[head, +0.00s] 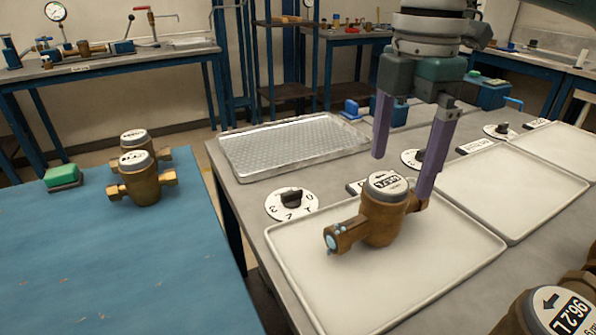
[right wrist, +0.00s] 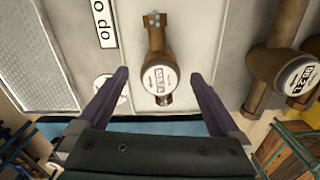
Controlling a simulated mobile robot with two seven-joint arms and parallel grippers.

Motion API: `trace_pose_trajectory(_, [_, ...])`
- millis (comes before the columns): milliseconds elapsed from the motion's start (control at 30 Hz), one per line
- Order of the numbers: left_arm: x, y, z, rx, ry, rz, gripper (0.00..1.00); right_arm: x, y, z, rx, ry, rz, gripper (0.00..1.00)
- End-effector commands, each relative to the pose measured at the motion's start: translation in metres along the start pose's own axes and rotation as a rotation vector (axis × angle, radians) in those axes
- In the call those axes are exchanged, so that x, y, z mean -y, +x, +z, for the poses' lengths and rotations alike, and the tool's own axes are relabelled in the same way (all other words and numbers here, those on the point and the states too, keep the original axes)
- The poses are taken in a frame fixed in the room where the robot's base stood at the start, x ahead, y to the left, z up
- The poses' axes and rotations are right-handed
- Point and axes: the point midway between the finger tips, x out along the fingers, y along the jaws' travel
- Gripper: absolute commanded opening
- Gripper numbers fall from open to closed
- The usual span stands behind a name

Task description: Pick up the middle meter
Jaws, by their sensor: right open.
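A brass water meter (head: 380,222) with a white dial lies on the nearest white tray (head: 443,262) in the head view. It also shows in the right wrist view (right wrist: 157,52), ahead of and between my fingertips. My right gripper (head: 402,178) has two purple fingers, spread and empty, pointing down beside and above this meter; in the wrist view its fingers (right wrist: 158,75) frame the dial end. Another brass meter (head: 548,312) is cut off at the lower right and shows at right in the wrist view (right wrist: 275,65). My left gripper is not in view.
Two brass meters (head: 141,186) (head: 131,137) and a green block (head: 62,177) stand on the blue table (head: 90,270) at left. Dial knobs (head: 291,200) sit behind the tray. A metal tray (head: 292,145) and an empty white tray (head: 505,190) lie on the bench.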

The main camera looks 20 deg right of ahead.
Motion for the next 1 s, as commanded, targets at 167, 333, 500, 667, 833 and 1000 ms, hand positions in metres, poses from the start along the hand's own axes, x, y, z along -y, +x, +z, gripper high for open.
trace_pose_trajectory(167, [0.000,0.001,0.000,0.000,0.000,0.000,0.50,0.001,0.024,-0.001,0.000,0.001,-0.001,1.00])
trace_pose_trajectory(333, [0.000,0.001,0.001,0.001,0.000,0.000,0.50,0.001,0.040,-0.005,0.000,0.000,-0.003,1.00])
trace_pose_trajectory(500, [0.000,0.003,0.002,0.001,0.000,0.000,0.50,0.002,0.068,-0.010,0.001,0.001,-0.003,1.00])
trace_pose_trajectory(667, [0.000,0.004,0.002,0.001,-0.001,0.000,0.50,0.001,0.080,-0.010,0.001,0.000,0.001,1.00])
trace_pose_trajectory(833, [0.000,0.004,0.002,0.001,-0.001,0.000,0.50,0.001,0.080,-0.010,0.001,0.000,0.002,1.00])
trace_pose_trajectory(1000, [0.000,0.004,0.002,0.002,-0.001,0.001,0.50,0.001,0.079,-0.010,0.001,0.000,0.002,0.84])
